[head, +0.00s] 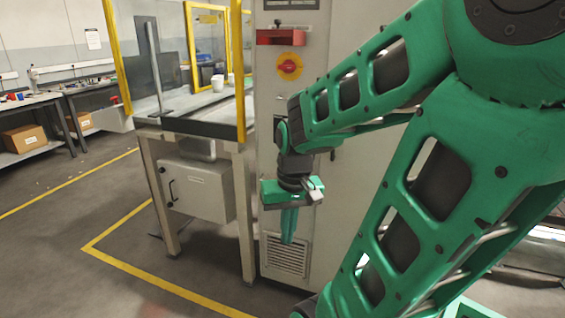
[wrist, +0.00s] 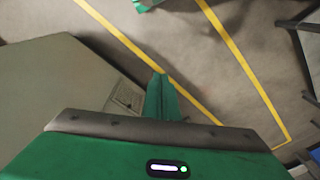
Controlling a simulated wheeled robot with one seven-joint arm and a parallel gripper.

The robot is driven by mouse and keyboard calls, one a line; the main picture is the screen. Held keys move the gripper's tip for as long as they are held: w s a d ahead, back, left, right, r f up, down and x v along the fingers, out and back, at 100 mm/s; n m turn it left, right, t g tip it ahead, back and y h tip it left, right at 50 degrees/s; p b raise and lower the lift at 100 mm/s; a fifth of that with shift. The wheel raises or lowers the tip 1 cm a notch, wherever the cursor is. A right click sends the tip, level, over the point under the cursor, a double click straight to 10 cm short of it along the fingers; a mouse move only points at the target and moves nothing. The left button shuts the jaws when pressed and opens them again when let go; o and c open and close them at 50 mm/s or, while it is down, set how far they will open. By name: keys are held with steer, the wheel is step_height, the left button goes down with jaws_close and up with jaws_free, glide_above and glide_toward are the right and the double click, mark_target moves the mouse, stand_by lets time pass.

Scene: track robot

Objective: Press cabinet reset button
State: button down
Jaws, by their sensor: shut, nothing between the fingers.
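The pale grey cabinet (head: 270,100) stands in the middle of the head view. A red knob on a yellow disc (head: 290,67) is on its upper front. I cannot make out a separate reset button; my arm covers part of the cabinet front. My gripper (head: 289,238) is shut and empty, pointing down in front of the lower cabinet, just above its vent grille (head: 286,257). In the wrist view my gripper's green fingers (wrist: 159,78) lie together, with the cabinet (wrist: 55,85) at the left and floor beyond.
A red box (head: 282,37) juts from the cabinet above the knob. A yellow-framed guarded workbench (head: 190,127) stands left of the cabinet, with a grey box (head: 197,188) beneath. Benches (head: 30,105) line the far left. The floor with yellow lines (head: 118,228) is open at front left.

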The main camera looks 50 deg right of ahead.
steer(key=w+d+f+m+t+y, duration=0.1)
steer(key=w+f+m+t+y, duration=0.2)
steer(key=w, duration=0.9)
steer(key=w+d+f+m+t, duration=0.1)
steer(key=w+f+m+t, duration=0.35)
steer(key=w, duration=0.85)
steer(key=w+d+r+m+t+h, duration=0.1)
steer(key=w+d+r+m+t, duration=0.1)
steer(key=w+d+m+t, duration=0.35)
steer(key=s+d+m+t+h, duration=0.1)
steer(key=d+m+h, duration=0.3)
steer(key=d, duration=0.4)
steer(key=s+d+r+m+t+h, duration=0.1)
steer(key=s+d+m+h, duration=0.1)
steer(key=d+m+h, duration=0.2)
steer(key=d+m, duration=0.3)
steer(key=d, duration=0.2)
steer(key=shift+s+d, duration=0.2)
steer(key=shift+s, duration=0.2)
steer(key=w+d, duration=0.3)
steer(key=d, duration=0.5)
steer(key=shift+w, duration=0.15)
steer(key=shift+w+d, duration=0.1)
steer(key=shift+d, duration=0.05)
